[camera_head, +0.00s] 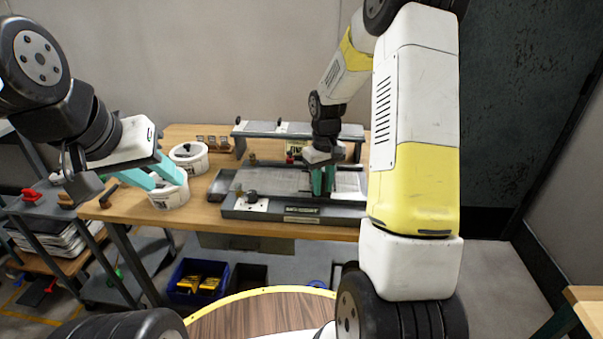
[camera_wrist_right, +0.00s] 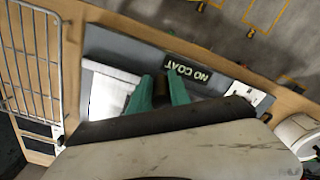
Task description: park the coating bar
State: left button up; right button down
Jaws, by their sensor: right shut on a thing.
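The grey flat-bed coater (camera_head: 290,214) stands at the front of the wooden table. Its bed carries a white sheet (camera_head: 348,183) at the right; the sheet also shows in the right wrist view (camera_wrist_right: 105,96). My right gripper (camera_head: 322,184) points down over the bed, beside the sheet's left edge. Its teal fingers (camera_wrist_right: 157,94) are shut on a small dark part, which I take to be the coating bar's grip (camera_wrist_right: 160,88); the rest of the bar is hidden. My left gripper (camera_head: 166,181) is open, with its fingertips at a white tub (camera_head: 170,198).
A raised grey rack (camera_head: 270,129) stands behind the coater. Another white tub (camera_head: 189,156) and small jars (camera_head: 212,142) stand at the back left. A "NO COAT" label (camera_wrist_right: 188,71) marks the bed edge. A blue bin (camera_head: 196,282) is on the floor.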

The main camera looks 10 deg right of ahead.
jog(key=d, duration=0.2)
jog(key=s+d, duration=0.1)
jog(key=d, duration=0.2)
jog(key=s+d, duration=0.1)
jog(key=d, duration=0.2)
jog(key=shift+s+d, duration=0.15)
jog(key=c, duration=1.3)
grip_release()
jog(key=shift+d, duration=0.1)
notch_tip(320, 180, up, 8)
